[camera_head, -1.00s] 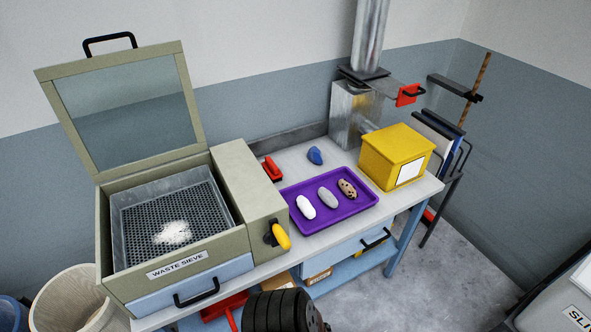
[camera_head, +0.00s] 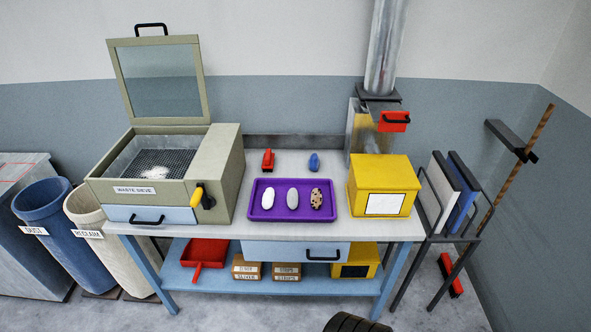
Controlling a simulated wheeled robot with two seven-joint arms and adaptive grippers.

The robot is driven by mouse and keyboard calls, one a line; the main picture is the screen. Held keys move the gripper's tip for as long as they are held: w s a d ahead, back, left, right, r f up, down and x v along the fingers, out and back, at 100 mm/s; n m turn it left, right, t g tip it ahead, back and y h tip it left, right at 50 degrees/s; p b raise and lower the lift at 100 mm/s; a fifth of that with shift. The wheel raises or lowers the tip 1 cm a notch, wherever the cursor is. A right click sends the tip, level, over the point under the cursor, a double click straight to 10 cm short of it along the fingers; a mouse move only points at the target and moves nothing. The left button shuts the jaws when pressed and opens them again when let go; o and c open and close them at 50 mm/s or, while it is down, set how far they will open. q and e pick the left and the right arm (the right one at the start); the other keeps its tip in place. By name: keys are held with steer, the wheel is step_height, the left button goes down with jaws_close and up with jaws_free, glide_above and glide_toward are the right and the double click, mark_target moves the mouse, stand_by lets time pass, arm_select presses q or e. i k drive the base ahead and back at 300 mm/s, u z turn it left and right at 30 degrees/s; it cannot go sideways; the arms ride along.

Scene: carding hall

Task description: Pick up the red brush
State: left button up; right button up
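Another red item with dark bristles (camera_head: 451,275), also brush-like, is on the floor below the rack at the right.
The purple tray (camera_head: 259,214) holds three oval tufts. A blue piece (camera_head: 314,161) lies behind it. The waste sieve (camera_head: 176,190) stands left with its lid up, a yellow box (camera_head: 384,170) right. A red dustpan (camera_head: 204,252) is on the lower shelf.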

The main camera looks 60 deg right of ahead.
mark_target(268, 159)
steer(key=k, duration=0.2)
steer(key=z, duration=1)
